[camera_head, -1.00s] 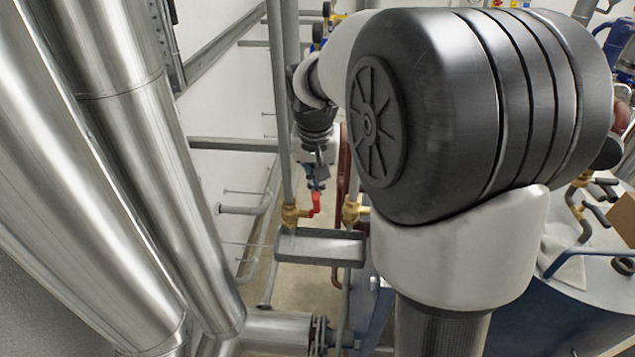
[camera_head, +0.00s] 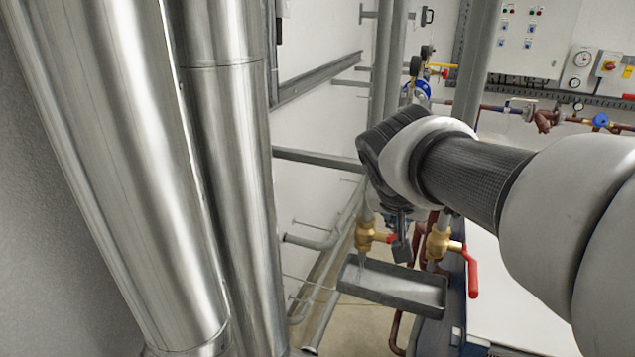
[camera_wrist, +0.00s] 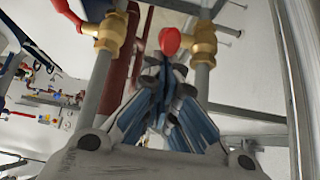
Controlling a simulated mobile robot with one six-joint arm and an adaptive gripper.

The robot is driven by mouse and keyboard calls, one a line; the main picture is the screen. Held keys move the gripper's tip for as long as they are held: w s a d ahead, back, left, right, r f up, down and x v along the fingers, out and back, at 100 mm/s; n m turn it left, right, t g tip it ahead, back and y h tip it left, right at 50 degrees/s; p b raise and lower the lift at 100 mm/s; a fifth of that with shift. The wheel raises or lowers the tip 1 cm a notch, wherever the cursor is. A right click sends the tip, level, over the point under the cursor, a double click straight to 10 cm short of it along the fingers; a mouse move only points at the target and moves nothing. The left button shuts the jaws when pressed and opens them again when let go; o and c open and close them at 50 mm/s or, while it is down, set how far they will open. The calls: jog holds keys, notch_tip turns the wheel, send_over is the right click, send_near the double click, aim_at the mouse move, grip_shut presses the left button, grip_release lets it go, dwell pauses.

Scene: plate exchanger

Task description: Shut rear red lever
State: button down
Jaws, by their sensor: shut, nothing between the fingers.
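The rear brass valve (camera_head: 368,237) is on the left pipe above a grey tray. A thin, clear stream appears to fall from it. Its red lever (camera_head: 389,238) points right, partly hidden by my gripper (camera_head: 402,248). In the wrist view, the red lever's rounded end (camera_wrist: 170,40) is just beyond my gripper's tips (camera_wrist: 165,66), left of its brass body (camera_wrist: 203,45). My gripper is shut and empty, its tips at or very near the lever; contact is unclear. A second brass valve (camera_head: 440,244) has its red lever (camera_head: 472,273) hanging downward.
The grey tray (camera_head: 395,285) lies below both valves. Large silver pipes (camera_head: 235,180) fill the left. A white-topped blue unit (camera_head: 510,285) stands at the right under my arm. Vertical pipes and a wall rail (camera_head: 320,78) are behind.

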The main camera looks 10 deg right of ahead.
jog(key=f+b, duration=0.1)
jog(key=s+b, duration=0.1)
jog(key=shift+s+a+f+b, duration=0.1)
jog(key=shift+a+f+b, duration=0.2)
jog(key=shift+a+f, duration=0.1)
jog(key=s+a+f+b, duration=0.1)
jog(key=b, duration=0.2)
jog(key=shift+s+f, duration=0.25)
jog(key=shift+s, duration=0.05)
jog(key=shift+s+a+f+b, duration=0.25)
jog(key=shift+s+f+b, duration=0.15)
jog(key=shift+f+b, duration=0.35)
jog(key=shift+s+a+f+b, duration=0.3)
jog(key=shift+f+b, duration=0.25)
jog(key=shift+b, duration=0.35)
jog(key=shift+s+f, duration=0.15)
jog(key=shift+f, duration=0.05)
jog(key=shift+r, duration=0.1)
